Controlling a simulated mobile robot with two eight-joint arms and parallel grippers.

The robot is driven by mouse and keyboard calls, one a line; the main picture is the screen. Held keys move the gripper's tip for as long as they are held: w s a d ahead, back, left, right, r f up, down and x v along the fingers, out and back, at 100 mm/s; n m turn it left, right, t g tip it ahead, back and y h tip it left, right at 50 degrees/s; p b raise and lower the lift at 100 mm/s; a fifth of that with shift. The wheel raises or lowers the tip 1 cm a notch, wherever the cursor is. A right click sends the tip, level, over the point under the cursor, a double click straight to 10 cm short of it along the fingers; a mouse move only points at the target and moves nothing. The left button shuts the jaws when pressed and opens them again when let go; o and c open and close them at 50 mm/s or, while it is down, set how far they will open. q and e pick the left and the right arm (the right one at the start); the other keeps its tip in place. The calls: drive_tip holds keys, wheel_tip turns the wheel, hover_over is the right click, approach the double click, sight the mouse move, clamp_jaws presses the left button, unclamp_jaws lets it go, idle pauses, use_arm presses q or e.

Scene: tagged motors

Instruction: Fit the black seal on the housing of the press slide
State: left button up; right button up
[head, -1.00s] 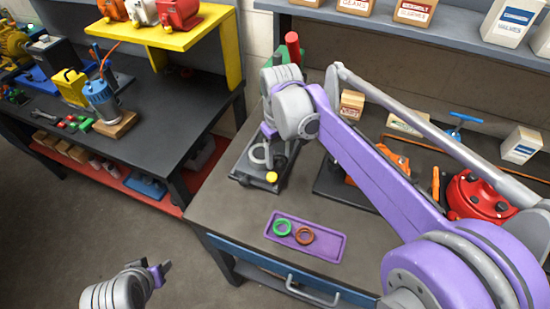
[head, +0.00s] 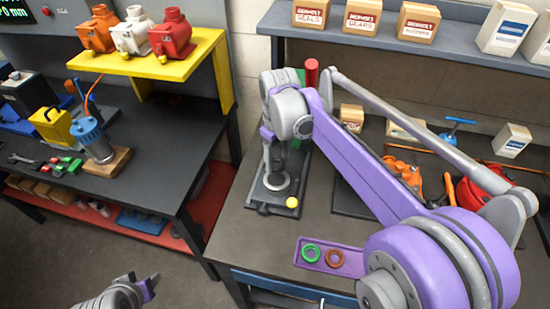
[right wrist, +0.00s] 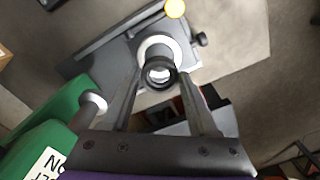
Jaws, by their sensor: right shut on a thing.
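My right gripper (head: 273,170) points down over the press slide (head: 265,198), a dark grey base with a yellow knob (head: 292,202). In the right wrist view the right gripper (right wrist: 159,80) is shut on the black seal (right wrist: 149,81), a dark ring between its fingertips. The housing (right wrist: 157,47), a grey cylinder with a pale flange, lies right behind the seal; its pale flange shows in the head view (head: 278,182). The seal looks lined up with the housing's top; I cannot tell whether they touch. My left gripper (head: 140,284) is open and empty at lower left.
A purple tray (head: 343,246) with a green ring (head: 311,253) and a brown ring (head: 334,258) lies at the front of the bench. A green block with lettering (right wrist: 50,125) stands close to the right gripper. Orange and red motors sit on the bench's right side.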

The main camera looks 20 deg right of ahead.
sight(278, 164)
drive_tip(key=shift+s+d+f+b, duration=0.15)
drive_tip(key=shift+f+b, duration=0.5)
drive_tip(key=shift+f, duration=0.9)
drive_tip(key=shift+f+b, duration=0.35)
drive_tip(key=shift+f, duration=0.45)
use_arm(q)
drive_tip(key=s+f, duration=0.1)
drive_tip(key=f, duration=0.2)
drive_tip(key=shift+s, duration=0.4)
drive_tip(key=shift+s+f+g+b, duration=0.3)
drive_tip(key=shift+f+b, duration=0.1)
drive_tip(key=shift+f, duration=0.2)
use_arm(e)
drive_tip(key=shift+f, duration=0.75)
use_arm(q)
drive_tip(key=shift+w, duration=0.1)
use_arm(e)
drive_tip(key=o, duration=1.4)
use_arm(q)
drive_tip(key=shift+r, duration=0.1)
use_arm(e)
drive_tip(key=shift+r, duration=0.2)
